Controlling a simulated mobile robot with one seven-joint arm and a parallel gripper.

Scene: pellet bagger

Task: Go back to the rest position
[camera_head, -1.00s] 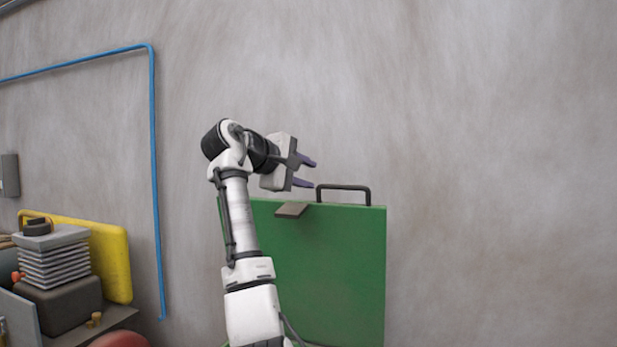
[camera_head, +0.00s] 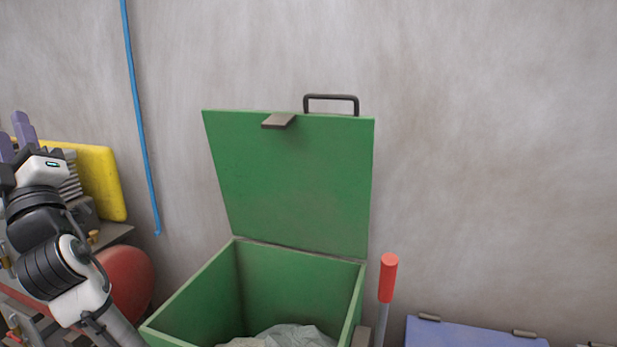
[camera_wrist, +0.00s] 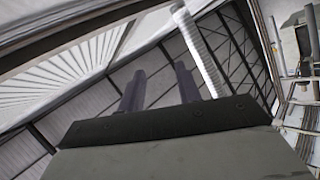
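My gripper (camera_head: 16,138) is at the far left in the head view, with its purple fingers pointing up. In the wrist view my gripper (camera_wrist: 160,90) shows two fingers standing apart with nothing between them. It is open and empty. The wrist view behind it shows the roof and upper walls of the building. The green bin (camera_head: 303,255) stands in the middle of the head view with its lid (camera_head: 295,180) raised against the wall. The gripper is well to the left of the bin and touches nothing that I can see.
A crumpled pale bag (camera_head: 285,337) lies inside the bin. A red-handled lever (camera_head: 388,280) stands to its right, beside a blue lid (camera_head: 470,337). A red rounded tank (camera_head: 130,285) and a yellow panel (camera_head: 100,180) are at left, near my arm. A blue pipe (camera_head: 138,110) runs down the wall.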

